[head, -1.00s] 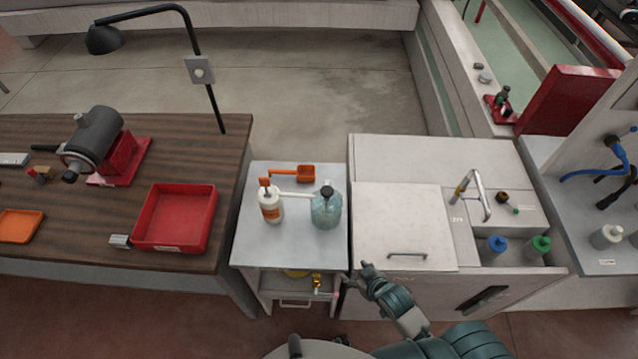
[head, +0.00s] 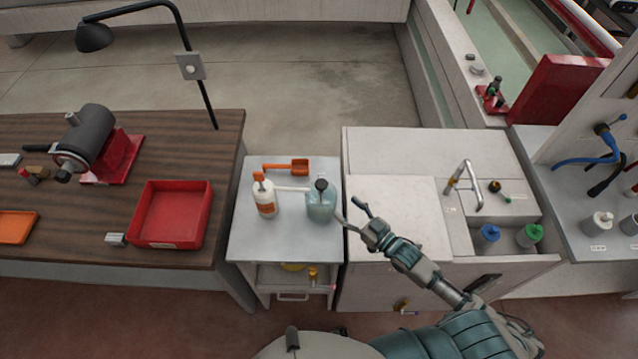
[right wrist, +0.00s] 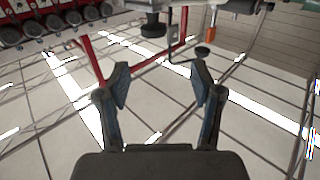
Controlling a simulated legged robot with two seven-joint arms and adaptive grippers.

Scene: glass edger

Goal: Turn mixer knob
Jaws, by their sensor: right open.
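A metal tap (head: 465,185) with a curved spout stands on the sink unit at right; I cannot tell for sure which part is the mixer knob. A small brass-coloured fitting (head: 402,304) shows low on the front of that unit. My right gripper (head: 349,211) is open and empty, its fingers pointing up-left near the blue jar, at the gap between the trolley and the sink unit. It is well left of the tap. In the right wrist view nothing is between its fingers (right wrist: 162,84). My left gripper is not in view.
Blue-capped (head: 488,237) and green-capped (head: 529,236) bottles stand in the sink. A red tray (head: 145,233) lies on the wooden bench at left.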

